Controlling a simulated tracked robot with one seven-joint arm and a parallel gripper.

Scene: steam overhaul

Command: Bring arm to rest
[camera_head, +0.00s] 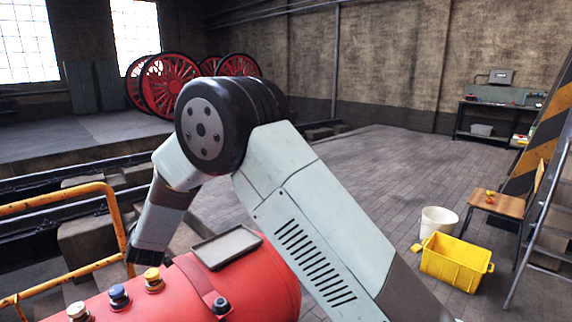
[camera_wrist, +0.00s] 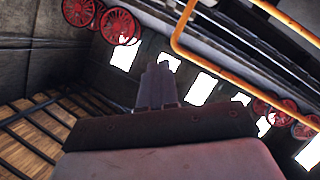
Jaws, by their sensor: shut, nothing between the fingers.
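My arm spans the middle of the head view, bent at a dark round joint, with its far part reaching down to the left. Its dark end shows beside the orange railing (camera_head: 60,207) and the red boiler (camera_head: 255,282); the fingers cannot be made out there. In the wrist view my gripper (camera_wrist: 158,72) has its two fingers together and nothing between them. The wrist view is tilted, with the railing (camera_wrist: 183,22) at the upper right, apart from the fingers.
A dark tray (camera_head: 227,246) and several capped fittings (camera_head: 119,296) sit on the boiler. Red spoked wheels (camera_head: 172,84) stand at the back. A yellow crate (camera_head: 455,264), white bucket (camera_head: 437,221), wooden chair (camera_head: 497,203) and ladder (camera_head: 540,225) stand at right. The middle floor is clear.

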